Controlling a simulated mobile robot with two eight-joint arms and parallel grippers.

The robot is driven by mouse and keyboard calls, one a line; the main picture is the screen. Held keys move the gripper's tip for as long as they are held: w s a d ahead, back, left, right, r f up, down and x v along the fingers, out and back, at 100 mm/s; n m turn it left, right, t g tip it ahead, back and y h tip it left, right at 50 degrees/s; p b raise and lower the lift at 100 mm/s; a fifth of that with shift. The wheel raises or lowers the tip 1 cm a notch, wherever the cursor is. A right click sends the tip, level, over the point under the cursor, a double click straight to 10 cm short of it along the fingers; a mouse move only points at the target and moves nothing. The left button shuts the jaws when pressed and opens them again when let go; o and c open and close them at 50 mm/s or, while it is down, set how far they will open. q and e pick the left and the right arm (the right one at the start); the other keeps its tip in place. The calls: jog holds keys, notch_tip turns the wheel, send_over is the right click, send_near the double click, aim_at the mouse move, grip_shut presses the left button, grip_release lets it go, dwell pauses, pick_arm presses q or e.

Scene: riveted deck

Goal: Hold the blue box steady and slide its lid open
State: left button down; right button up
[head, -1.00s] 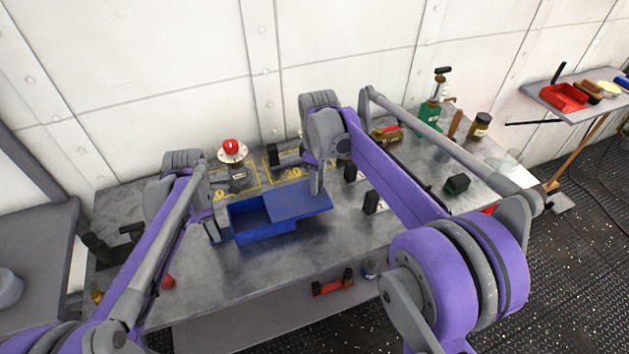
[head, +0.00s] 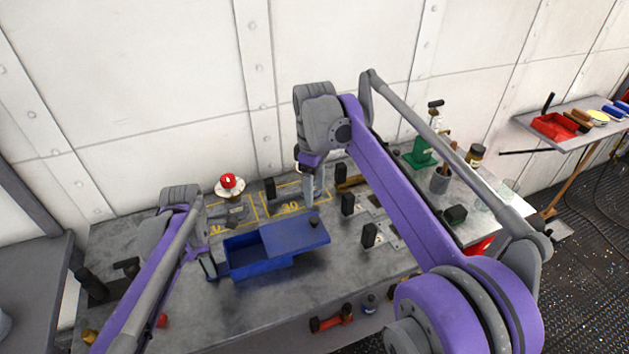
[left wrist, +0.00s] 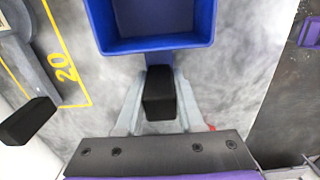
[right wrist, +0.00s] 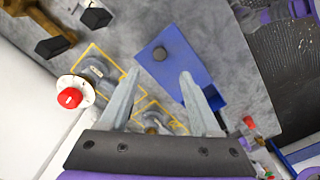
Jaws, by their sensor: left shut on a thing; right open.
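The blue box (head: 258,268) stands on the grey bench, its left part open and its inside showing empty. Its blue lid (head: 290,235) is slid to the right and sticks out past the box's right end. The lid's dark round knob (head: 314,222) is free; it also shows in the right wrist view (right wrist: 160,53). My left gripper (head: 210,268) is shut on the box's black handle (left wrist: 160,92) at the left end. My right gripper (right wrist: 160,75) is open and empty, just above the knob, with its fingers apart.
A red button on a white disc (head: 228,184) stands behind the box. Black-handled clamps (head: 369,235) stand to the right of the lid. A green device (head: 420,152) is at the back right. The bench in front of the box is clear.

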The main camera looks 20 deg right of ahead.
notch_tip(320, 180, up, 3)
jog(key=shift+f, duration=0.2)
pick_arm(q)
jog(key=shift+c, duration=2.2)
grip_release()
